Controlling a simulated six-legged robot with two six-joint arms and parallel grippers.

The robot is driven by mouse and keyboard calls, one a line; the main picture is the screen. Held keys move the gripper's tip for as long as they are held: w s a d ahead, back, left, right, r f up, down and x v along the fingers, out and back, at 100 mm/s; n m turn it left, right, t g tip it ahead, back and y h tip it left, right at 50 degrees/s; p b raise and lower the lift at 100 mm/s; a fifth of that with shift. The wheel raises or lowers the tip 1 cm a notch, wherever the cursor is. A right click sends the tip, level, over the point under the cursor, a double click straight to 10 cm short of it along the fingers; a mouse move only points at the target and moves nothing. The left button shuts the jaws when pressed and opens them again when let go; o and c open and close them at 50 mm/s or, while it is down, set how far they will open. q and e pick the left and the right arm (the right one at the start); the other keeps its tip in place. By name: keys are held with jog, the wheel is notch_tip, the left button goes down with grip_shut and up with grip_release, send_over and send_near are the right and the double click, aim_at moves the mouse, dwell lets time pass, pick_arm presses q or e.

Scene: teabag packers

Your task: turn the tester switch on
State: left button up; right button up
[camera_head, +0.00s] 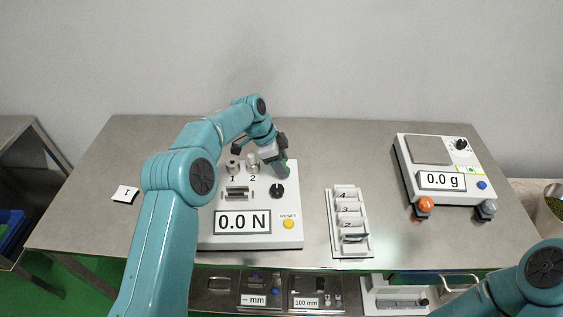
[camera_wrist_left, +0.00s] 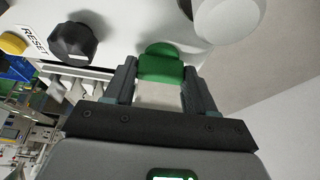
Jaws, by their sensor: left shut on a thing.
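The tester (camera_head: 206,232) is a white box on the table, with a display reading 0.0 N, a black knob (camera_head: 277,191) and a yellow RESET button (camera_head: 289,224). My left gripper (camera_head: 284,170) is at its back right corner. A green piece, which looks like the tester switch (camera_head: 288,166), shows beside the fingertips. In the left wrist view this green switch (camera_wrist_left: 162,62) has a rounded end and sits between the two fingers of the left gripper (camera_wrist_left: 162,82), which are shut on it. Whether it is flipped cannot be seen. My right gripper is out of view.
A white numbered rack (camera_head: 365,238) stands right of the tester. A scale (camera_head: 402,160) reading 0.0 g is at the right. A small white card (camera_head: 125,194) lies left. Table between rack and scale is clear.

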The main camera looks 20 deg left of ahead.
pick_arm(q)
jog(key=shift+w+r, duration=0.1)
jog(key=shift+r, duration=0.05)
jog(key=o, duration=1)
jog(key=shift+o, duration=0.2)
jog(key=p+v, duration=0.1)
jog(key=v, duration=1.5)
jog(key=shift+s+a, duration=0.15)
jog(key=shift+s, duration=0.1)
